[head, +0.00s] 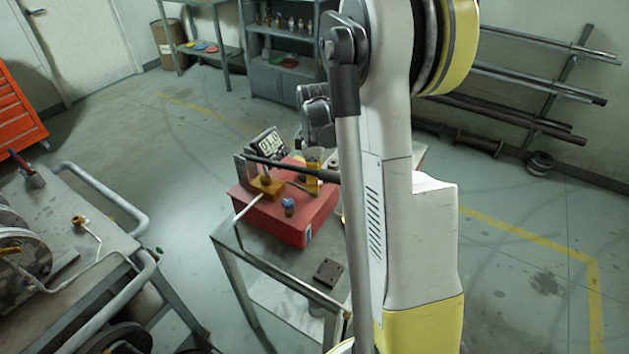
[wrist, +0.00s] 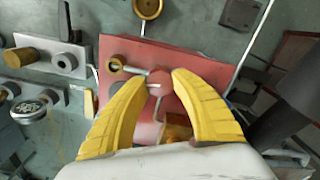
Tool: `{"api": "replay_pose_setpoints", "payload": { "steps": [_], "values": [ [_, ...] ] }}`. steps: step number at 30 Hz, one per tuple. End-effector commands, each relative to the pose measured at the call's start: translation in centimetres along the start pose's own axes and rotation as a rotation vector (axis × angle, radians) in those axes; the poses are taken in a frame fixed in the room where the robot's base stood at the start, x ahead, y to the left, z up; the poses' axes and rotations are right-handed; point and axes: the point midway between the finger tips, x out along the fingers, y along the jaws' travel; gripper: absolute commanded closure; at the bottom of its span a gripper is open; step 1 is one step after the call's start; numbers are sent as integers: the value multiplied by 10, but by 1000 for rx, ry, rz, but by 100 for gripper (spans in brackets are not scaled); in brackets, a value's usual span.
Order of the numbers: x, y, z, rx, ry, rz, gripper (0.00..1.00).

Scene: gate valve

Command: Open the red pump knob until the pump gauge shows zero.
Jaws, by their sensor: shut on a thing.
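The red pump box (head: 272,222) sits on a metal bench; its red top (wrist: 115,48) fills the middle of the wrist view. My gripper (wrist: 162,78) has yellow fingers closed around the red knob (wrist: 160,88), one on each side. In the head view, my gripper (head: 313,180) shows as a yellow patch over the box, and the red knob cannot be made out there.
A blue-topped knob (head: 288,203) and a brass block with a dark lever (head: 267,185) are on the box. A dark plate (head: 328,272) lies on the bench (head: 258,262). A cart (head: 95,235) stands at left. The floor between is clear.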

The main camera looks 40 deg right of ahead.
Motion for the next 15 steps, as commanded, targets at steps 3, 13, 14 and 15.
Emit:
{"api": "replay_pose_setpoints", "payload": {
  "steps": [3, 13, 14, 15],
  "values": [
    [0, 0, 0, -2, 0, 0, 99],
    [0, 0, 0, 0, 0, 0, 45],
    [0, 0, 0, 0, 0, 0, 45],
    [0, 0, 0, 0, 0, 0, 45]
  ]
}}
